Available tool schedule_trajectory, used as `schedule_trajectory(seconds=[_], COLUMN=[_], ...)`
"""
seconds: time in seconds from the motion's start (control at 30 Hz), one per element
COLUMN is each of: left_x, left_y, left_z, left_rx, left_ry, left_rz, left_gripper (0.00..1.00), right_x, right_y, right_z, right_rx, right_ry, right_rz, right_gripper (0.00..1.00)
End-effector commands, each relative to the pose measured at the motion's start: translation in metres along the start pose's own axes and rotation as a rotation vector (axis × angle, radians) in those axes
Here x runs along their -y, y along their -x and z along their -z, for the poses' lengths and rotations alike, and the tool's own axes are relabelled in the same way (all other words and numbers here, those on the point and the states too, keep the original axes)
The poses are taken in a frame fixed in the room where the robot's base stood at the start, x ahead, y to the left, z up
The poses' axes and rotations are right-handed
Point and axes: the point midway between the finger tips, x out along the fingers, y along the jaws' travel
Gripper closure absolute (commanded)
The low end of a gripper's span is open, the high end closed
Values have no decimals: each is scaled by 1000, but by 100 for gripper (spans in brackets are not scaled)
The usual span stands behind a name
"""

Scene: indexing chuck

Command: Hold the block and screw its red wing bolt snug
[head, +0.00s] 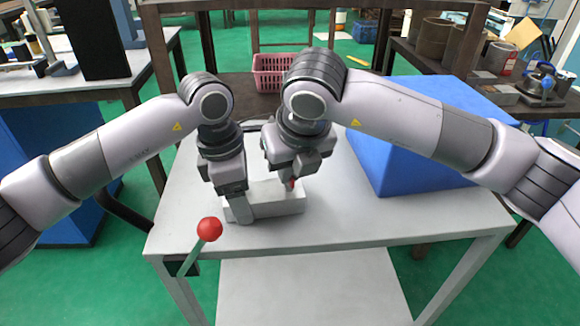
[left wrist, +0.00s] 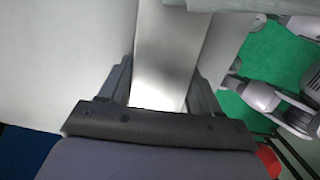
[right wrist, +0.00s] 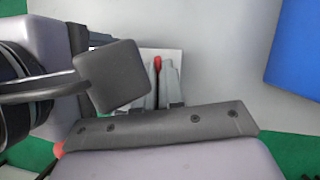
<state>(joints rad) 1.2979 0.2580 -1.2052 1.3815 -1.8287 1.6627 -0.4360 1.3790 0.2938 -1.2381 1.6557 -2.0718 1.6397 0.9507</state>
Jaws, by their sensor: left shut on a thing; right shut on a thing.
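The pale grey block (head: 275,203) lies on the table near its front left. My left gripper (head: 240,210) is shut on the block's left end. In the left wrist view the block (left wrist: 165,75) stands between the two fingers. The red wing bolt (head: 292,184) is at the block's right part, mostly hidden by my right gripper (head: 290,180). My right gripper points down over it and is shut on it. In the right wrist view a red wing (right wrist: 157,64) shows between the fingertips. How deep the bolt sits is hidden.
A lever with a red ball (head: 209,229) rises at the table's front left edge, close to my left gripper. A large blue box (head: 400,160) stands on the right of the table (head: 345,225). A pink basket (head: 275,72) is behind. The table front between is clear.

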Motion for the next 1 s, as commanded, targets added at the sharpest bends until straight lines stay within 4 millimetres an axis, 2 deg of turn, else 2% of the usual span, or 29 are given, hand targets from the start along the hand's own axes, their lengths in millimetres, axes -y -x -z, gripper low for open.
schedule_trajectory(seconds=[0.03, 0.13, 0.43, 0.57, 1.0], left_x=[0, 0, 0, 0, 0], left_y=[1, 1, 2, 2, 2], left_z=[0, 0, -1, -1, -1], left_rx=[1, 1, 4, 4, 4], left_ry=[0, 0, 0, 0, -1], left_rz=[-1, -1, -2, -3, -3], left_gripper=[66, 66, 66, 66, 66], right_x=[0, 0, 0, 0, 0], right_y=[1, 1, 1, 11, 98], right_z=[-1, -1, 0, -1, -1], right_rx=[3, 3, 2, 3, 5], right_ry=[0, 0, 1, 1, 2], right_rz=[0, -1, -1, -2, -1], right_gripper=[100, 66, 66, 66, 66])
